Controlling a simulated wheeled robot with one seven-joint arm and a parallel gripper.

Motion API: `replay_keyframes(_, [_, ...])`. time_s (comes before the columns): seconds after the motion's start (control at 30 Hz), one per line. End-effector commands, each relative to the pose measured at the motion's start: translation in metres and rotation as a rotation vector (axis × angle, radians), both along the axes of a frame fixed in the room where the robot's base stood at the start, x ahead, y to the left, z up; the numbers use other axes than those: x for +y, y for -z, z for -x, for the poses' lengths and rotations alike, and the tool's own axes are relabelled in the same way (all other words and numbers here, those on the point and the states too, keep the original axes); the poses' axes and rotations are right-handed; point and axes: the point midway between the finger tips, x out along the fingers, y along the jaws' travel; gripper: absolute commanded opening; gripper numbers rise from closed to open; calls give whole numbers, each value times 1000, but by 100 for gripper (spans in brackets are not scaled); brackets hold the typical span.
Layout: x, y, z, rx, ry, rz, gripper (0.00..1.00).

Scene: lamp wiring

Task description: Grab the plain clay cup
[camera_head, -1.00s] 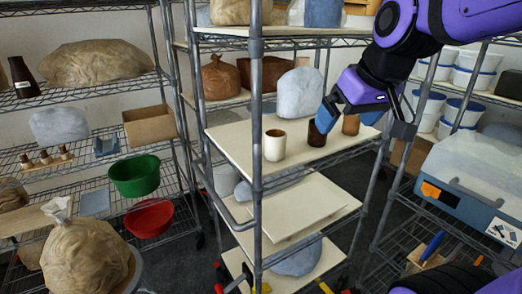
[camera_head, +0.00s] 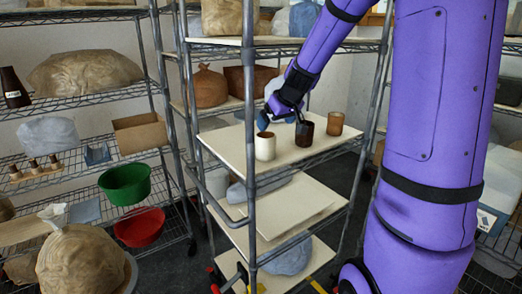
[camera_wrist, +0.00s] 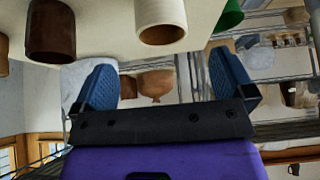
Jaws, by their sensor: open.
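Three cups stand upright in a row on a pale shelf board (camera_head: 232,142). The cream cup (camera_head: 265,147) is at the left, the dark brown glossy cup (camera_head: 304,134) in the middle, and the tan, clay-coloured cup (camera_head: 335,123) at the right. My gripper (camera_head: 281,118) is open and empty, beside the cream and dark brown cups in the head view. In the wrist view, which looks upside down, the open blue fingers (camera_wrist: 163,82) have no cup between them. The cream cup (camera_wrist: 160,20) and brown cup (camera_wrist: 50,32) show above them; the tan cup (camera_wrist: 3,56) is cut off at the left edge.
A metal rack post (camera_head: 250,150) stands in front of the board's left part. A brown bag (camera_head: 204,88) and a grey wrapped lump (camera_head: 276,88) sit behind the cups. Another shelf rack at the left holds a green bowl (camera_head: 125,184) and a red bowl (camera_head: 139,227).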

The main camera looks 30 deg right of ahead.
Motion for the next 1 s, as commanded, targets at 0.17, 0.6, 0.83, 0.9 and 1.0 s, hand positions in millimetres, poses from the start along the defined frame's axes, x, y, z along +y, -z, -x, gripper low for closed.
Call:
replay_keyframes(0.17, [1, 23, -14, 3, -1, -2, 100])
replay_keyframes(0.6, [3, 56, -36, 5, -1, -4, 100])
replay_keyframes(0.83, [3, 75, -50, 2, -1, -1, 100])
replay_keyframes(0.9, [3, 77, -51, 1, -1, -1, 100])
replay_keyframes(1.0, [3, 77, -52, 1, -1, -1, 100])
